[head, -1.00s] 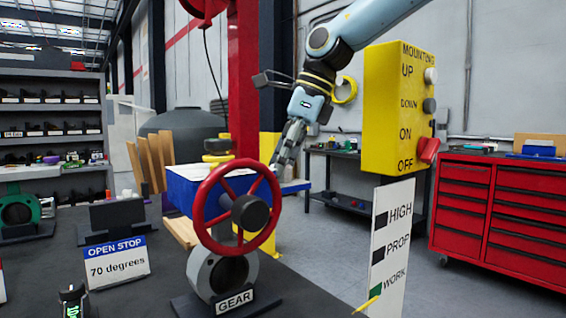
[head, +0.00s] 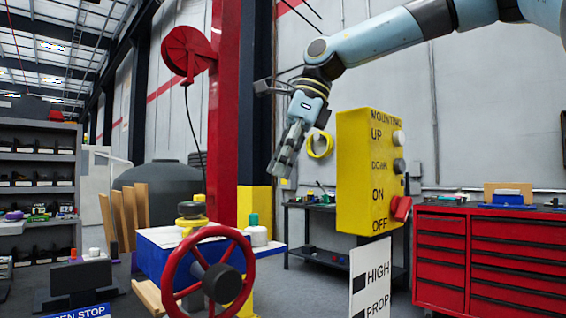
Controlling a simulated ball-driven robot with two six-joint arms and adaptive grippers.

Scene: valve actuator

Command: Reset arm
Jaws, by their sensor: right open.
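My right arm comes in from the upper right of the head view. Its gripper (head: 281,172) hangs pointing down, open and empty, above and behind the red handwheel (head: 170,270) and left of the yellow control box (head: 365,170). My left gripper does not show.
A blue-sided bench (head: 155,258) stands behind the handwheel. A white board (head: 371,270) marked HIGH and PROP hangs below the box. A red tool cabinet (head: 490,262) stands at the right, a red post (head: 226,110) behind. The air around the right gripper looks clear.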

